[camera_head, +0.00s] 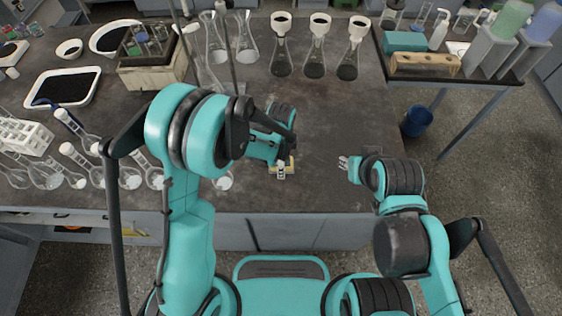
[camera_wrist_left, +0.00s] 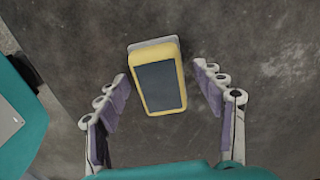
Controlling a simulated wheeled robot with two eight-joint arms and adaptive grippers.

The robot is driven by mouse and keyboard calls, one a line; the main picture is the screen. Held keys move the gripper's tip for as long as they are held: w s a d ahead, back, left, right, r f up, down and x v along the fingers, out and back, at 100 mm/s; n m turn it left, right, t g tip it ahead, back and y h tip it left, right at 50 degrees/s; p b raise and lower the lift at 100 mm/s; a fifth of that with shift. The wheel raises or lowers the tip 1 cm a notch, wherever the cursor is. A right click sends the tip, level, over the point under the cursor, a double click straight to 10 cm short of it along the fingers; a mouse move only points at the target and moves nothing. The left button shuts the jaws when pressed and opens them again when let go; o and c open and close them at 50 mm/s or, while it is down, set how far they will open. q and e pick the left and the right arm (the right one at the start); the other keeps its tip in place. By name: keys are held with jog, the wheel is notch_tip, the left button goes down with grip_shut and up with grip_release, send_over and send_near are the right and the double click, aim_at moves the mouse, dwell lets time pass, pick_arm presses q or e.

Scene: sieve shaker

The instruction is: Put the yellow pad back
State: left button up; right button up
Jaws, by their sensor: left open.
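The yellow pad (camera_wrist_left: 160,78) lies on the dark bench top, a yellow block with a dark grey upper face and a pale grey edge at its far end. In the left wrist view it sits between the spread fingers of my left gripper (camera_wrist_left: 164,90), apart from both. In the head view the pad (camera_head: 290,163) is mostly hidden by my left gripper (camera_head: 282,166), which is open over it near the bench's front edge. My right gripper (camera_head: 343,162) is to the right of the pad, apart from it; its fingers are too small to read.
Flasks with black contents (camera_head: 315,62) stand along the back. More flasks (camera_head: 75,165) and a black-filled tray (camera_head: 68,88) are at the left. A side table (camera_head: 490,78) with bottles and a blue bin (camera_head: 417,121) are at the right. Bench between the grippers is clear.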

pick_arm(q)
jog(key=shift+r, duration=0.15)
jog(key=shift+r+p, duration=0.3)
notch_tip(320, 180, up, 12)
jog(key=p, duration=0.3)
jog(key=shift+f, duration=0.2)
jog(key=s+a+r+n+t, duration=0.3)
jog(key=s+a+r+n, duration=0.3)
jog(key=a+n, duration=0.3)
jog(key=s+a+r+n+t, duration=0.4)
jog(key=s+a+r+n, duration=0.2)
jog(key=a+r+n, duration=0.1)
jog(key=shift+a+n, duration=0.85)
jog(key=shift+n, duration=0.15)
notch_tip(320, 180, down, 5)
jog(key=b, duration=0.4)
jog(key=shift+r+b, duration=0.15)
jog(key=shift+b, duration=0.15)
